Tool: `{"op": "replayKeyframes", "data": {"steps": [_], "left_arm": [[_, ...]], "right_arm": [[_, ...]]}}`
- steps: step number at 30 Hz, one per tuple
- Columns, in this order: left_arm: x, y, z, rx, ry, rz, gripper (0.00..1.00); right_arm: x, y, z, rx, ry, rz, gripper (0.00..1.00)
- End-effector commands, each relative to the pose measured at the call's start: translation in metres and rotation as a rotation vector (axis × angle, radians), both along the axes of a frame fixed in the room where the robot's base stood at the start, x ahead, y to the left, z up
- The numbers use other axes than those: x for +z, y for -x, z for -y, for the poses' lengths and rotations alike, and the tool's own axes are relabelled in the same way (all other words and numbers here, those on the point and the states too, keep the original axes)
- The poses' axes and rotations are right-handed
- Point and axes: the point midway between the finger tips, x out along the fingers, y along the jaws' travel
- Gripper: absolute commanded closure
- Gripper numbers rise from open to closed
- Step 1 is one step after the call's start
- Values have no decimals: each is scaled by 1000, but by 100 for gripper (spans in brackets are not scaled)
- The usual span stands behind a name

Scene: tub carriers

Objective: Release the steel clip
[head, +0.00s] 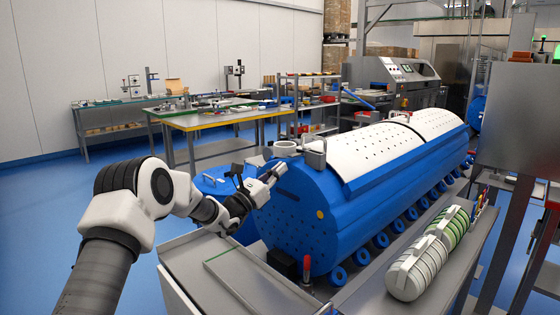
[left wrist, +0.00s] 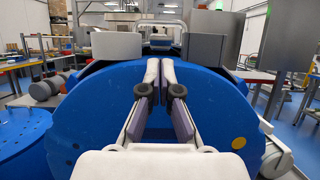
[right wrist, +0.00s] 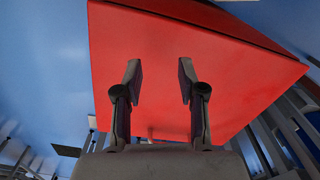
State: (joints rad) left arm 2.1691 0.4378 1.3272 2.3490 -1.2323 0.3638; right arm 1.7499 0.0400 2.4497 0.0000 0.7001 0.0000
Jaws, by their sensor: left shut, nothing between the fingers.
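A steel clip (head: 316,154) with a thin loop stands on the top edge of the blue drum (head: 300,228), at its near end beside the white cover. In the left wrist view, a grey metal block (left wrist: 200,50) to the right of the fingertips looks like this clip. My left gripper (head: 279,170) is at the drum's near end, below and left of the clip, apart from it. In the left wrist view its fingers (left wrist: 158,68) are together with nothing between them. My right gripper (right wrist: 159,70) is open and empty in front of a red surface, outside the head view.
The perforated white cover (head: 375,152) lies along the drum. A red panel (right wrist: 215,50) fills much of the right wrist view. A blue lidded barrel (head: 215,180) is behind my left arm.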

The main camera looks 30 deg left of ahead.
Motion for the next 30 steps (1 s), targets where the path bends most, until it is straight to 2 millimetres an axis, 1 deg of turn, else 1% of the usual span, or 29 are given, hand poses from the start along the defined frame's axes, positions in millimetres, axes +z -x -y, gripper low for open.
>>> {"op": "replayKeyframes", "data": {"steps": [1, 4, 17, 30], "left_arm": [[8, -2, 1, -1, -1, 0, 100], [13, -5, 2, -1, -1, -1, 100], [15, -5, 2, 0, -2, -5, 100], [20, -4, 1, 0, -23, -65, 100]], "right_arm": [[5, 0, 0, 0, 0, 0, 60], [7, 0, 0, 0, 0, 0, 60], [7, 0, 0, 0, 0, 0, 60], [13, 0, 0, 0, 0, 0, 60]]}}
